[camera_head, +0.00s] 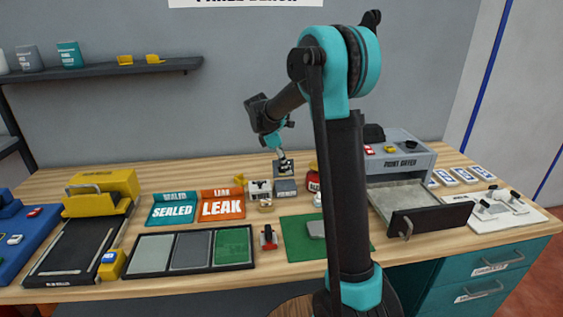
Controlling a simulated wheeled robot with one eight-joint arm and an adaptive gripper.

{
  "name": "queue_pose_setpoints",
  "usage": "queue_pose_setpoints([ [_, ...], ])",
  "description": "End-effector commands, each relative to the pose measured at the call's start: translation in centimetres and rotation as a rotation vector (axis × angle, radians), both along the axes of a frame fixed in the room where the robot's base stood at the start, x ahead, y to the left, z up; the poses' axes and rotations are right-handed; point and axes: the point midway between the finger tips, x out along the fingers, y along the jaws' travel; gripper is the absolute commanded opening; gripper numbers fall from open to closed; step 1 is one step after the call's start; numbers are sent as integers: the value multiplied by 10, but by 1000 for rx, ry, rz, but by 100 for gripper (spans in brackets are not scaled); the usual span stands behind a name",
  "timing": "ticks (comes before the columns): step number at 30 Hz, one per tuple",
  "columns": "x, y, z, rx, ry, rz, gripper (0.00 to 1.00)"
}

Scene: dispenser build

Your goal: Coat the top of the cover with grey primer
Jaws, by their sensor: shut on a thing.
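My gripper (281,158) is at the back middle of the bench, pointing down, just above a small grey labelled container (286,188). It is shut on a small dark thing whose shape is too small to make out. Whether that thing touches the container I cannot tell. A flat grey piece (316,229), which looks like the cover, lies on a green mat (296,240) in front, partly behind my arm. A small white labelled container (259,189) stands left of the grey one. The label on the grey container is unreadable.
A black tray (128,272) with two grey panels and a green one lies front left. A red-and-dark tool (268,238) lies beside it. SEALED (173,210) and LEAK (222,207) bins stand behind. A paint dryer (398,158) with its drawer (430,220) out stands right.

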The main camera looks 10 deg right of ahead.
Motion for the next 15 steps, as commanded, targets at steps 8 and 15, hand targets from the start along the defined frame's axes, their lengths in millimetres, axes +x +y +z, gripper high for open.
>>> queue_pose_setpoints([
  [8,0,1,-28,0,0,0,12],
  [15,0,1,-43,0,0,1,12],
])
